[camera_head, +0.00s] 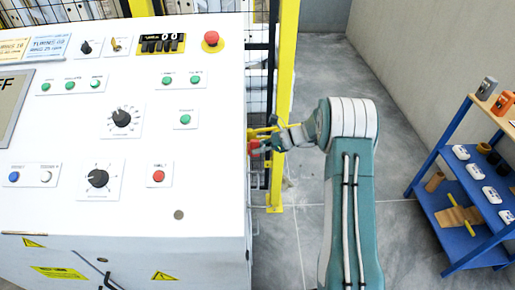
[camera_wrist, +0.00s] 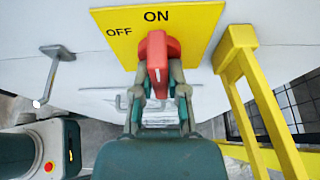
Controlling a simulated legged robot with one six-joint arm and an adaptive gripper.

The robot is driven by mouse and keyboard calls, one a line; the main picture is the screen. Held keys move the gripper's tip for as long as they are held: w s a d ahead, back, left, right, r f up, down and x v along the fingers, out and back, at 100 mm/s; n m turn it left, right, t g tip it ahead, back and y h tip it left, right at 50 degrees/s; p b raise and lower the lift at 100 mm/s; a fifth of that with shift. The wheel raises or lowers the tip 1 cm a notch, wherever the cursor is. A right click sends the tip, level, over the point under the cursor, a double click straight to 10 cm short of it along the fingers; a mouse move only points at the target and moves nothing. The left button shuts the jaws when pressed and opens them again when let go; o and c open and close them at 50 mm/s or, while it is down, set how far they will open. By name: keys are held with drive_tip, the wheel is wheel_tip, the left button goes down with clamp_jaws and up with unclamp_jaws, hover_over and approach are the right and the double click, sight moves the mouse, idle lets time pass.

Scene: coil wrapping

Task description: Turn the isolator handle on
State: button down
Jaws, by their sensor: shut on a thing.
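The red isolator handle (camera_wrist: 157,50) sits on a yellow plate (camera_wrist: 200,22) marked OFF and ON on the cabinet side. In the wrist view it stands roughly upright, its upper end below the word ON, with OFF up to its left. My gripper (camera_wrist: 159,82) is shut on the handle, one finger on each side. In the head view my gripper (camera_head: 263,146) is at the cabinet's right side, and only a small part of the red handle (camera_head: 254,149) shows there; the plate's lettering cannot be read.
The white control panel (camera_head: 140,205) with buttons and dials fills the left of the head view. A yellow post and mesh fence (camera_head: 284,70) stand close behind my gripper. A blue shelf (camera_head: 450,222) stands at right. Bare floor (camera_head: 400,225) lies between.

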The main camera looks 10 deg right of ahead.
drive_tip(key=shift+f, duration=0.15)
drive_tip(key=c, duration=0.7)
unclamp_jaws()
drive_tip(key=shift+w, duration=0.1)
drive_tip(key=shift+o, duration=0.2)
drive_tip(key=v, duration=1.2)
